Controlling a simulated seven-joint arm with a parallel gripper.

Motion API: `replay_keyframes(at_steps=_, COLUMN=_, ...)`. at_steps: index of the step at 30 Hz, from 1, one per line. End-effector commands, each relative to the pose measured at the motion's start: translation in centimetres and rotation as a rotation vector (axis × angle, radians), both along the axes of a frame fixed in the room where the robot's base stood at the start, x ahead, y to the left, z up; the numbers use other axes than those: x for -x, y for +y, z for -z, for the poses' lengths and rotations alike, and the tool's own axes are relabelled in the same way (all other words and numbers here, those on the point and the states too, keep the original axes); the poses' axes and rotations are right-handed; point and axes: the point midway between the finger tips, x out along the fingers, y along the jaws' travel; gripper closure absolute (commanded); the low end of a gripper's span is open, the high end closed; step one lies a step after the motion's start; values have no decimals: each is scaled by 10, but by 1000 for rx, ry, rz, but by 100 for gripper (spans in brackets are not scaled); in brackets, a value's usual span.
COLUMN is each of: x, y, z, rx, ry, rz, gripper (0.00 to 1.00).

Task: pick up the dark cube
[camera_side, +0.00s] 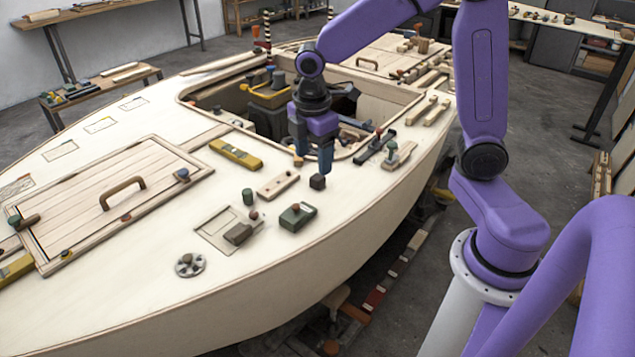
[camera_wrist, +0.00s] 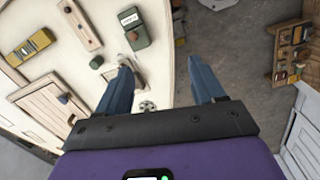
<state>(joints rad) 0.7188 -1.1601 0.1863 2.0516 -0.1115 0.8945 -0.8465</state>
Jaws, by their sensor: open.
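The dark cube (camera_side: 317,181) sits on the pale plywood deck, near the hull's right edge, in the side view. My gripper (camera_side: 312,165) is above the deck, pointing down, with its blue fingers apart and nothing seen between them. In the side view, the right fingertip appears just above the cube; I cannot tell the exact gap. In the wrist view, my gripper (camera_wrist: 160,63) shows two spread fingers, with the deck edge and grey floor beyond. I cannot make out the cube in the wrist view.
A pale wooden strip with knobs (camera_side: 278,186) and a green box (camera_side: 298,217) lie close to the cube on the deck. A yellow tool (camera_side: 235,154) lies farther left. The open cockpit (camera_side: 384,96) is behind, and dark clamp-like fittings (camera_side: 375,146) stand to the right.

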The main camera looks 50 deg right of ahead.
Motion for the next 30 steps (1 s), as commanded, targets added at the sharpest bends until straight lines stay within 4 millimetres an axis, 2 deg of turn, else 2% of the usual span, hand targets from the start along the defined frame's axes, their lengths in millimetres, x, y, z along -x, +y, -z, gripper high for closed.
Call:
replay_keyframes(at_steps=1, x=-18, y=-12, z=5, rx=11, ry=7, rz=-10, gripper=32)
replay_keyframes(at_steps=6, x=-69, y=-60, z=22, rx=43, ry=28, rz=-80, gripper=32)
replay_keyframes(at_steps=12, x=-106, y=-118, z=41, rx=69, ry=56, rz=-151, gripper=32)
replay_keyframes(at_steps=16, x=-116, y=-141, z=49, rx=79, ry=69, rz=-180, gripper=32)
replay_keyframes(at_steps=22, x=-119, y=-152, z=63, rx=81, ry=77, rz=-193, gripper=32)
replay_keyframes(at_steps=30, x=-118, y=-159, z=111, rx=81, ry=78, rz=-192, gripper=32)
